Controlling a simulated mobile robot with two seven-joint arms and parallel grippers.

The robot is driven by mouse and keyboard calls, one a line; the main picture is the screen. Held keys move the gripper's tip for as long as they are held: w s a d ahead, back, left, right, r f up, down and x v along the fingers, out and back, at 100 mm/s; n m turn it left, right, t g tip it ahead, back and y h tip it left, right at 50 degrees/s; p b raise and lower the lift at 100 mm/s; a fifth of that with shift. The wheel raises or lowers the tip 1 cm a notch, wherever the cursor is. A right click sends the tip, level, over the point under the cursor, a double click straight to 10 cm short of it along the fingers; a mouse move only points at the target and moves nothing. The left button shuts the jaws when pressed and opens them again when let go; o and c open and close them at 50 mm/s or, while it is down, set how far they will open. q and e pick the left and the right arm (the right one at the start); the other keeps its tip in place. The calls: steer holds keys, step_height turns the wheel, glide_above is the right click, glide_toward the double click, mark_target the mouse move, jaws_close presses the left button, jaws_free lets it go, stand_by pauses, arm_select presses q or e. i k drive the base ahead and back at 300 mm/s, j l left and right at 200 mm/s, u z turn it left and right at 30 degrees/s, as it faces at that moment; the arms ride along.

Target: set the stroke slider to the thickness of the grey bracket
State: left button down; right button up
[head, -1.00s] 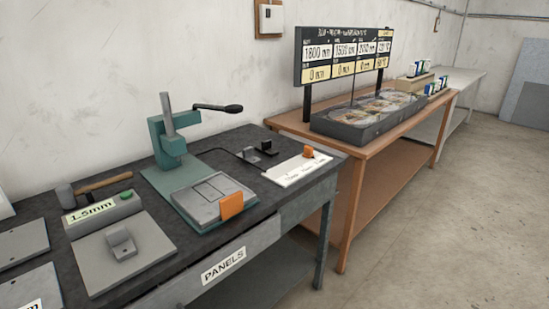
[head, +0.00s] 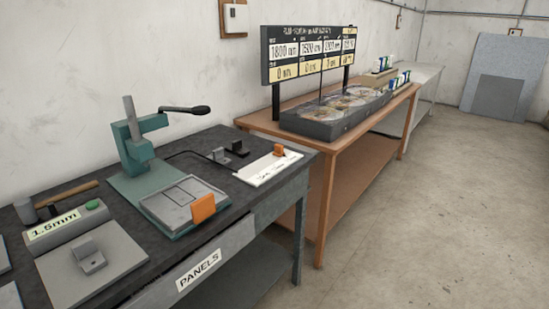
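The stroke slider looks to be the white strip (head: 267,169) with an orange knob (head: 278,150) at the right end of the dark bench. The knob stands near the far right end of the strip. The strip's markings are too small to read. A small grey bracket (head: 89,257) lies on a flat grey plate (head: 92,272) at the front left. Behind it a grey box (head: 68,231) with a green button carries a "1.5mm" label (head: 54,223). Neither of my grippers is in view.
A green lever press (head: 133,135) stands on the bench, with an orange-tabbed grey plate (head: 183,201) at its base. A hammer (head: 60,195) lies behind the label box. A brown table (head: 340,150) with a display board (head: 308,52) stands beyond. Open floor (head: 440,220) lies right.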

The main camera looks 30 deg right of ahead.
mark_target(279, 149)
steer(key=i+j+u, duration=0.2)
steer(key=j, duration=0.15)
steer(key=j+u, duration=0.15)
steer(key=j, duration=0.25)
steer(key=z, duration=1.45)
steer(key=u, duration=0.45)
steer(key=i+l+u, duration=0.4)
steer(key=l+u, duration=0.25)
steer(key=i+l+u, duration=0.15)
steer(key=l+u, duration=0.15)
steer(key=i+l+u, duration=0.1)
steer(key=l+u, duration=0.2)
steer(key=l, duration=0.2)
